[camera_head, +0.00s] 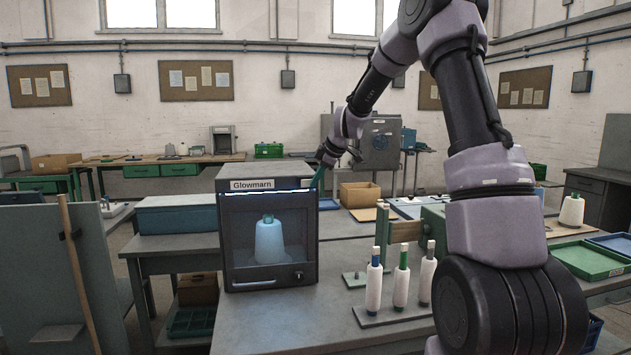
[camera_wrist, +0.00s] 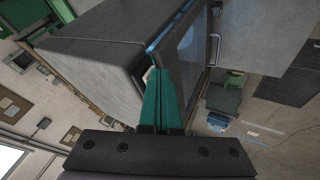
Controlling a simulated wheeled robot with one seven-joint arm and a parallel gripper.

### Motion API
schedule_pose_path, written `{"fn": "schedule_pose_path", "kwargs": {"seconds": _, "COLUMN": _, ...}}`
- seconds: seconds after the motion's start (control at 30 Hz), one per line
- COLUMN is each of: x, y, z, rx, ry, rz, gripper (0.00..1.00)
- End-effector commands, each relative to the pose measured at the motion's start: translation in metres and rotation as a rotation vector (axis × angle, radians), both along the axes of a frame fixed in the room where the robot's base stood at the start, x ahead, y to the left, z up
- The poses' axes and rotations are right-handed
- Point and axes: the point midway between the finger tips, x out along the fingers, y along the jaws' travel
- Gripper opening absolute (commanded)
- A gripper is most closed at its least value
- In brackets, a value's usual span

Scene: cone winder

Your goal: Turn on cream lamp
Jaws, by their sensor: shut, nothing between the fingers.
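A dark box labelled "Glowmarn" (camera_head: 267,234) stands on the bench, with a glazed front door and a bar handle low on it. Inside, a pale cone (camera_head: 269,242) is bathed in bluish light, and a bright strip shows along the top of the window. My gripper (camera_head: 317,180) is at the box's upper right side, its teal fingers pointing down. In the wrist view the shut, empty fingers (camera_wrist: 166,92) are close against the box (camera_wrist: 95,60). A small cream piece (camera_wrist: 149,76) shows beside the fingertips, partly hidden by them; I cannot tell whether they touch it.
Several white spools (camera_head: 401,281) stand on a base at the bench front, right of the box. A blue case (camera_head: 177,217) is to the left. A cardboard carton (camera_head: 360,194) and green tray (camera_head: 590,262) lie farther right. The bench front before the box is clear.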

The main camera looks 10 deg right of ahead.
Motion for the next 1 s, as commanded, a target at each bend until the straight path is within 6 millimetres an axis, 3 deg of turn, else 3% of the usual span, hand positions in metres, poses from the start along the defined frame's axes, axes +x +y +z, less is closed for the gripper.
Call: {"fn": "schedule_pose_path", "kwargs": {"seconds": 1.0, "x": -0.007, "y": 0.014, "z": 0.000, "rx": 0.001, "ry": 0.000, "rz": 0.008, "gripper": 0.00}}
